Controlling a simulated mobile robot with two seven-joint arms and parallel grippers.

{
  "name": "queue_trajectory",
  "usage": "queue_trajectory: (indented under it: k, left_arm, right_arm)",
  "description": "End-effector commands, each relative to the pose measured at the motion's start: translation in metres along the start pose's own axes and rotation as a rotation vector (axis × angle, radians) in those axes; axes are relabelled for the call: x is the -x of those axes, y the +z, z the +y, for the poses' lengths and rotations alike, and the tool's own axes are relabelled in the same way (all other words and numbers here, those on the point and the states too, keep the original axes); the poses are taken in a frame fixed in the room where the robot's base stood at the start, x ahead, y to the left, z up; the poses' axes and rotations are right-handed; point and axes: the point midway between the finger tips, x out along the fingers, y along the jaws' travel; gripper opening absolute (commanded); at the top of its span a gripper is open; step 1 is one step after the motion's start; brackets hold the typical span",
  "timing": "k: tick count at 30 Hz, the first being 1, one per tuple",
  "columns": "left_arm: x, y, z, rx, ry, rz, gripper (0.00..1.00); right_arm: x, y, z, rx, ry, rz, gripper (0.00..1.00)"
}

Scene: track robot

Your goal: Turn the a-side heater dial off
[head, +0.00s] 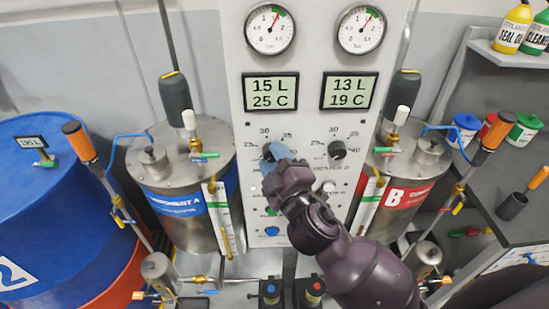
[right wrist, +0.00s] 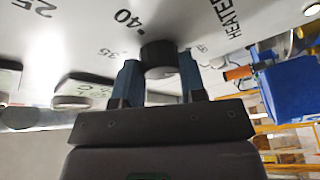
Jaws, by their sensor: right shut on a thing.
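The A-side heater dial is a black round knob (right wrist: 158,56) on the pale panel, seen in the right wrist view between my two blue fingers. My right gripper (right wrist: 159,68) is shut on it, one finger on each side. In the head view my right gripper (head: 275,153) is at the left dial position of the control panel (head: 300,52) and covers the dial. The scale marks 30 and 35 show above it. The dial's pointer cannot be made out. My left gripper is not in view.
The B-side heater dial (head: 337,151) sits to the right on the same panel. Displays read 15 L, 25 C (head: 270,91) and 13 L, 19 C (head: 349,91). Metal tanks A (head: 185,175) and B (head: 420,158) flank the panel. A blue drum (head: 50,220) stands at left.

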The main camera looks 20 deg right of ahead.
Motion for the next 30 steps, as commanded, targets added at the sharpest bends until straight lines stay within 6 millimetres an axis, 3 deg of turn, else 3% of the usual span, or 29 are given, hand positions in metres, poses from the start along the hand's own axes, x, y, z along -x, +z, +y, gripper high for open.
queue_trajectory:
  k: [4,5,9,20,30]
  left_arm:
    - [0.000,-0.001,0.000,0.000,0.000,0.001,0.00]
    - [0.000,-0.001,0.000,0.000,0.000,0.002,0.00]
    - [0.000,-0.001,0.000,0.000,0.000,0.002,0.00]
    - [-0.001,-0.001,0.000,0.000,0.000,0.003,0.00]
    - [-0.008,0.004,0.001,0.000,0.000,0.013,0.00]
  right_arm:
    - [0.000,0.000,-0.001,0.000,-0.001,0.001,0.14]
    - [0.000,0.000,-0.001,0.000,-0.001,0.001,0.41]
    - [0.000,0.000,-0.001,0.000,-0.001,0.000,0.62]
    - [0.004,0.001,-0.001,0.000,-0.001,-0.001,0.63]
    - [0.050,0.002,-0.002,-0.002,-0.001,-0.002,0.63]
